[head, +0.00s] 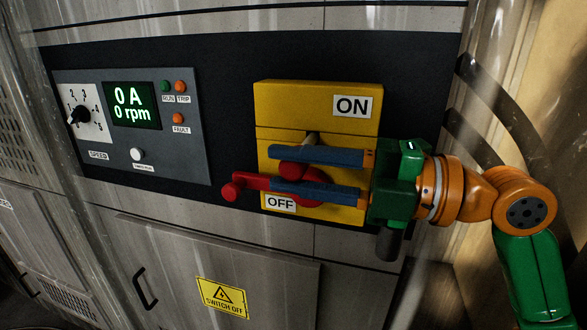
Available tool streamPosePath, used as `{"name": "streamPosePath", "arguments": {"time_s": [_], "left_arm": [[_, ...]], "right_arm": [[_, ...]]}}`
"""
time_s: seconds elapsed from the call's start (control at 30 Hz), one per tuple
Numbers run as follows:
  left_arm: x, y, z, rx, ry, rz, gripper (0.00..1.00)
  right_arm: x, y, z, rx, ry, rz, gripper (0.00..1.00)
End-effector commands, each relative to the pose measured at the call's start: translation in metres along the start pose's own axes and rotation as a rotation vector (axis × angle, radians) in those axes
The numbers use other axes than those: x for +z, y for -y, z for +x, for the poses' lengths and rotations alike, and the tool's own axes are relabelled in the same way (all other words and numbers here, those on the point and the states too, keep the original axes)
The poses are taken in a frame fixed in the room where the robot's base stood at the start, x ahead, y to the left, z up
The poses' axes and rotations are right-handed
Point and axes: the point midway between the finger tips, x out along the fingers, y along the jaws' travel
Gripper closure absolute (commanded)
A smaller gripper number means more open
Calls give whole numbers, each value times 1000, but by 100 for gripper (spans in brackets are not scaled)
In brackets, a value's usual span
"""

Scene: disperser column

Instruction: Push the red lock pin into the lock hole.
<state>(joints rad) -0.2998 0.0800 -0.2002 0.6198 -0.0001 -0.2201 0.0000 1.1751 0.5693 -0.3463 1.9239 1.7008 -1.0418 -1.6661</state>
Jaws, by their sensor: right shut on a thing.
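A yellow switch box (319,103) with ON and OFF labels is mounted on the dark panel. On its lower half is a red handle (252,182), whose bar runs left to a rounded red end near the OFF label. My right gripper (312,173) comes in from the right, its blue fingers one above the other across the front of the box. It is shut on a red part of the handle, seen between the fingers. I cannot tell the red lock pin apart from the other red parts. The lock hole is not visible; the fingers cover much of this area. My left gripper is out of view.
A grey control panel (190,150) at left has a speed knob (79,115) and a display (132,106) reading 0 A and 0 rpm. A yellow SWITCH OFF sign (222,297) is below on the metal cabinet. A dark door handle (144,289) sticks out at lower left.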

Motion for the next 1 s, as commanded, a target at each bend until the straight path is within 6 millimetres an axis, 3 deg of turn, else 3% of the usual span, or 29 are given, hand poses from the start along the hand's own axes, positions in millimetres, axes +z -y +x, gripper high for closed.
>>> {"name": "streamPosePath", "arguments": {"time_s": [1.0], "left_arm": [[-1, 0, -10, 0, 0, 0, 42]], "right_arm": [[25, 0, 0, 0, -1, 1, 100]]}}
